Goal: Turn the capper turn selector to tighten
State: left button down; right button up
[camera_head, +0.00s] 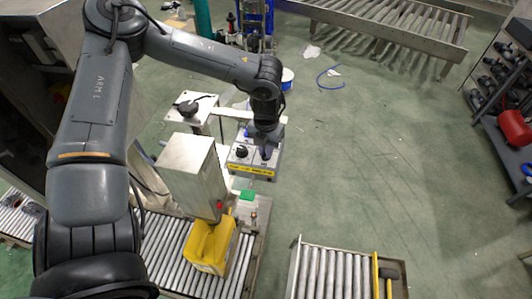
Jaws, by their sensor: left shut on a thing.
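The capper's control box (240,168), a small grey panel with a yellow label strip along its front edge, stands near the middle of the view. A black knob (241,152) shows on its left part. My left gripper (266,152) points down onto the right part of the panel and is shut on a selector knob there. The gripper covers that knob, so its setting cannot be read. The label text is too small to read. My right gripper is not in view.
A steel capper housing (191,172) stands left of the panel, above a yellow jug (209,246) on a roller conveyor (165,240). Another short roller conveyor (330,272) lies at the lower right. The green floor (380,170) to the right is mostly open.

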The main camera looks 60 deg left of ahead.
pick_arm(q)
jog(key=n+b, duration=0.3)
jog(key=n, duration=0.1)
jog(key=shift+f+n, duration=0.15)
jog(key=shift+n, duration=0.15)
jog(key=n+b, duration=0.2)
jog(key=n, duration=0.2)
jog(key=shift+r+n+b, duration=0.2)
jog(key=shift+n+b, duration=0.1)
jog(key=c, duration=1.2)
grip_release()
jog(key=shift+r, duration=5.4)
